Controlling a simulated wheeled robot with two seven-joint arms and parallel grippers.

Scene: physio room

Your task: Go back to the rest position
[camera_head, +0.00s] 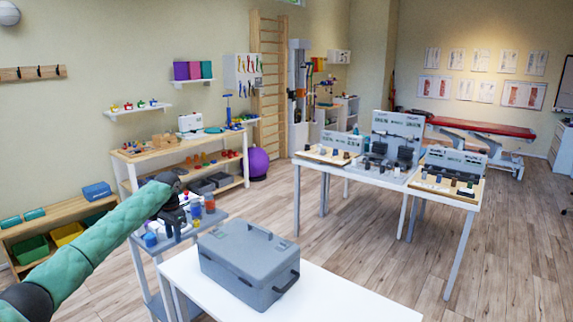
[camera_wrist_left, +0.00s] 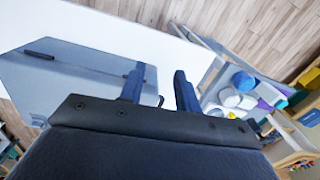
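My left arm comes in from the left in a green sleeve. My left gripper (camera_head: 175,222) is dark and points down over the small grey cart, left of the grey case. In the left wrist view its two fingers (camera_wrist_left: 158,90) stand apart with nothing between them, so it is open and empty. The closed grey case (camera_head: 250,262) with a dark handle lies on the white table (camera_head: 340,297). It also shows in the left wrist view (camera_wrist_left: 60,85), beyond the fingers. My right gripper is not in view.
The grey cart (camera_head: 150,268) holds bottles and small containers close to my left gripper. A table (camera_head: 385,180) with trays and devices stands further back. A wooden shelf unit (camera_head: 190,148) stands along the left wall. Wood floor (camera_head: 400,265) is clear between the tables.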

